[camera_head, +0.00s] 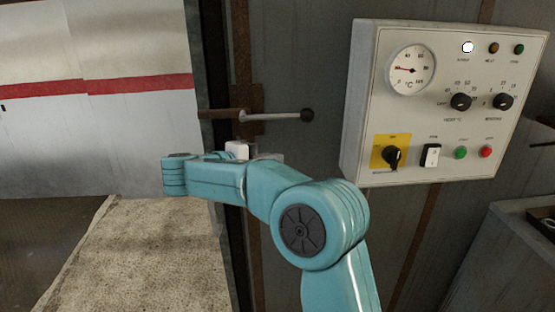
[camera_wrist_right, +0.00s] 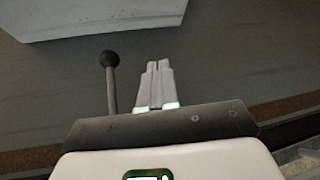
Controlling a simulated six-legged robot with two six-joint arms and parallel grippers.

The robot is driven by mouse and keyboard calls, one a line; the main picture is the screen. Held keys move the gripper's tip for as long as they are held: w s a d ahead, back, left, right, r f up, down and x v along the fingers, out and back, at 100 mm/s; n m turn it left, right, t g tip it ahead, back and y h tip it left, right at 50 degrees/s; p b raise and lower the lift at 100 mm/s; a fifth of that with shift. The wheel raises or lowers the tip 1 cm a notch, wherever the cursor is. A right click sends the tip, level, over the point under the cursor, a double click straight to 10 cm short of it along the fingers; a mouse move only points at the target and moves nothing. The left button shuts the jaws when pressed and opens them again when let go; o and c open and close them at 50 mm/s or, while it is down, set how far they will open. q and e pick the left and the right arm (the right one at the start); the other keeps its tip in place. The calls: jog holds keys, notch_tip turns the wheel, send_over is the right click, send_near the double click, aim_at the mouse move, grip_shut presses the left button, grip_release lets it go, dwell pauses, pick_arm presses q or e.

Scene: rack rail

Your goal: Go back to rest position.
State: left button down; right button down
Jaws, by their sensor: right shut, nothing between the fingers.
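My right arm reaches up from the bottom of the head view. Its gripper (camera_head: 238,150) is mostly hidden behind my teal arm links, with only a white part showing. In the right wrist view the two fingers of my right gripper (camera_wrist_right: 159,66) are together, with nothing between them. A lever with a dark ball knob (camera_head: 307,115) sticks out from the wall just above the gripper in the head view. The lever (camera_wrist_right: 111,85) also stands left of the fingers in the wrist view, apart from them. My left gripper is not in view.
A white control panel (camera_head: 372,112) with a dial, knobs and buttons is on the wall at right. A white wall with a red stripe (camera_head: 140,85) is at left, above a speckled surface (camera_head: 140,255). A grey box edge (camera_head: 510,240) stands at lower right.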

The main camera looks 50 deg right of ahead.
jog(key=w+a+f+n+t+y, duration=0.1)
jog(key=a+f+n+y, duration=0.2)
jog(key=f, duration=0.7)
jog(key=w+a+f+n+t+y, duration=0.2)
jog(key=a+f, duration=0.3)
jog(key=f, duration=0.4)
jog(key=w+a+f+n+t+y, duration=0.1)
jog(key=a+f+n+y, duration=0.3)
jog(key=f, duration=0.6)
jog(key=s+a+f+m+y, duration=0.3)
jog(key=s+a+f, duration=0.3)
jog(key=a, duration=0.3)
jog(key=s+a+f+m+y, duration=0.3)
jog(key=s+a+f, duration=0.3)
jog(key=a+f, duration=0.1)
jog(key=s+a+f+m+t+y, duration=0.1)
jog(key=s+a+f+m+y, duration=0.2)
jog(key=a+f, duration=0.4)
jog(key=s+a+y, duration=0.1)
jog(key=s+a, duration=0.1)
jog(key=a, duration=0.1)
jog(key=shift+s+a+f+m, duration=0.3)
jog(key=shift+s, duration=0.1)
